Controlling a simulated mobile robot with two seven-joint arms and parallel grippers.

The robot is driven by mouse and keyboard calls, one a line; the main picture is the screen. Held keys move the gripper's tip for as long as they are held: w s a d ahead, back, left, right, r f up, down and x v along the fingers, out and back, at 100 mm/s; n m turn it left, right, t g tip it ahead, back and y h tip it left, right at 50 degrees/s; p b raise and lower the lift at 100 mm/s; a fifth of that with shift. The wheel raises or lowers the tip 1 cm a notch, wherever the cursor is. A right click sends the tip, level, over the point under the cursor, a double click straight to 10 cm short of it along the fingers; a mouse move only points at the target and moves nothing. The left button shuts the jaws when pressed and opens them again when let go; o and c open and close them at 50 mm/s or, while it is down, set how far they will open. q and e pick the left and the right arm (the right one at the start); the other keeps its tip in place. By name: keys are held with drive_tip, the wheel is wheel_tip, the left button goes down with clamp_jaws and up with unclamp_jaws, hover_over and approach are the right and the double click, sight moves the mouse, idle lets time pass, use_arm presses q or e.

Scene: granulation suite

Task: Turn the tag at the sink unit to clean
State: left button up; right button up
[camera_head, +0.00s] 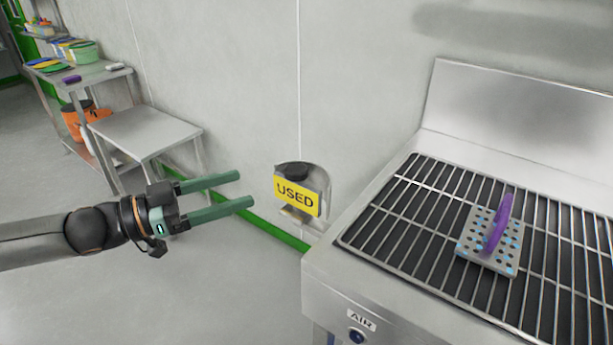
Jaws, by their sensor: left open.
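The tag (296,195) is a yellow plate reading "USED" in dark letters. It sits in a grey metal holder (322,180) on the wall, with a dark knob (293,170) at its top. The tag is just left of the steel unit (325,262) with the dark grated top. My left gripper (246,189) comes in from the left with its two green fingers apart and empty. In the picture its fingertips are a short way left of the tag, and I see no contact. My right gripper is not in view.
A perforated plate with a purple handle (499,225) lies on the grate (420,205) at the right. A low steel table (145,130), shelves with coloured lids (75,65) and an orange bucket (75,120) stand at the back left. The floor at the lower left looks clear.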

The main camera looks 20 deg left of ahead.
sight(297, 167)
use_arm(q)
drive_tip(key=x, duration=0.5)
drive_tip(key=shift+a+r+p, duration=0.1)
drive_tip(key=shift+r+p, duration=0.2)
drive_tip(key=shift+p, duration=0.05)
drive_tip(key=p+x, duration=0.1)
drive_tip(key=x, duration=0.5)
drive_tip(key=shift+f+p, duration=0.2)
drive_tip(key=shift+p, duration=0.2)
drive_tip(key=shift+x, duration=0.75)
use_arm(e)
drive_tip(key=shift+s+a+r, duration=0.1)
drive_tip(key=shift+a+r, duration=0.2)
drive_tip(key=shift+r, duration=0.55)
use_arm(q)
drive_tip(key=shift+f, duration=0.1)
clamp_jaws()
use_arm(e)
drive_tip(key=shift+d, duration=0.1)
